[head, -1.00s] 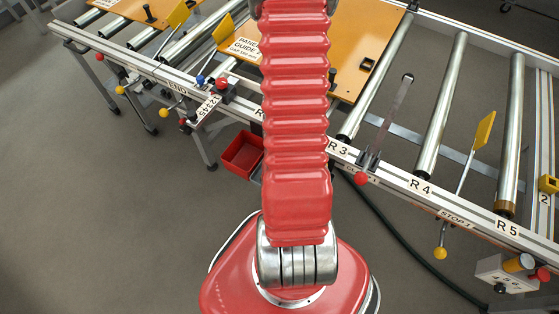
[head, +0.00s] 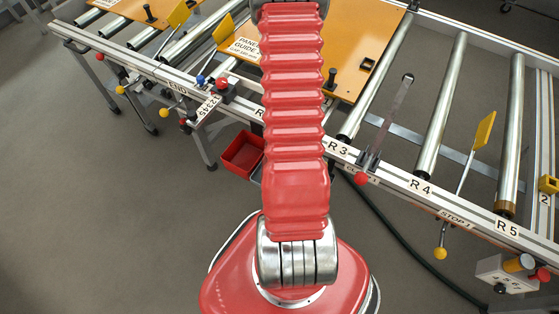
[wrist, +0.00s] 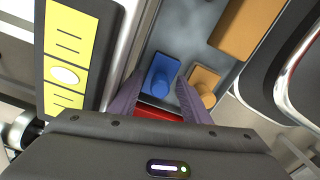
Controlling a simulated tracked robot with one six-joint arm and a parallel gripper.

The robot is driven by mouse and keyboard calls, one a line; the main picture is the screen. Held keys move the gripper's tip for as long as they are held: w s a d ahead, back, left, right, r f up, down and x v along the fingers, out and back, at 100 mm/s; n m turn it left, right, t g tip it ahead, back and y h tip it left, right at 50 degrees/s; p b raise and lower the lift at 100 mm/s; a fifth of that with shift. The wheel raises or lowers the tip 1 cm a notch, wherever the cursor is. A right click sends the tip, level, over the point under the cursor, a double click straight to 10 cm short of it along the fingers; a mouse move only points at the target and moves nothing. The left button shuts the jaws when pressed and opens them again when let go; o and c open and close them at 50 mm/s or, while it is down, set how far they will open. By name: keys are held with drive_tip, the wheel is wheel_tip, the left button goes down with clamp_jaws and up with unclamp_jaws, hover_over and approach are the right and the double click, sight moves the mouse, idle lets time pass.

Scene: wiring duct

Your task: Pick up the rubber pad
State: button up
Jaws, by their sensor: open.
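I cannot tell which thing is the rubber pad. In the wrist view my gripper (wrist: 158,80) is open, with one dark purple finger on each side. A blue piece with a round knob (wrist: 160,72) shows between the fingertips, and I see no contact for certain. A red strip (wrist: 160,113) shows nearer, between the fingers. An orange piece with a knob (wrist: 203,80) lies just right of the right finger, partly behind it. A larger orange block (wrist: 242,28) lies farther up and right. In the head view my gripper is hidden from sight behind my red arm.
A yellow marked panel (wrist: 68,55) stands left of the fingers. In the head view a roller conveyor (head: 436,110) crosses the back, with an orange board (head: 355,45), yellow flags and levers along its rail. A red bin (head: 243,152) sits below the rail. The floor at left is clear.

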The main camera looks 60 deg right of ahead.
clamp_jaws()
idle(0.4)
drive_tip(key=shift+r, duration=0.1)
drive_tip(key=shift+r, duration=4.9)
drive_tip(key=c, duration=0.7)
unclamp_jaws()
clamp_jaws()
